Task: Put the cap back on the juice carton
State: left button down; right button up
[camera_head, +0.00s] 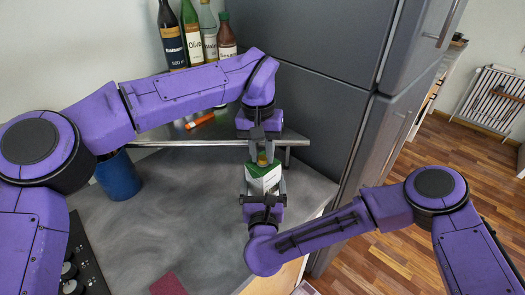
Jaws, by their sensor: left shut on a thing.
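The juice carton (264,181), white and green, stands upright at the right end of the grey counter. My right gripper (263,190) comes from the near side, with its fingers on either side of the carton, shut on it. My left gripper (261,148) reaches down from above, directly over the carton's top. It is shut on a small orange-yellow cap (262,158). The cap is at the carton's top, partly hidden by the fingers. I cannot tell whether it touches the spout.
Several bottles (194,38) stand at the back, behind my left arm. An orange stick-like item (200,120) lies near the metal rail (190,143). A blue cup (118,178) stands at left. The grey fridge (325,110) rises behind the carton. The middle counter is clear.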

pick_arm(q)
jog(key=c, duration=0.9)
grip_release()
jog(key=shift+s+d, duration=0.15)
jog(key=shift+s, duration=0.1)
jog(key=shift+w, duration=0.1)
jog(key=shift+c, duration=0.2)
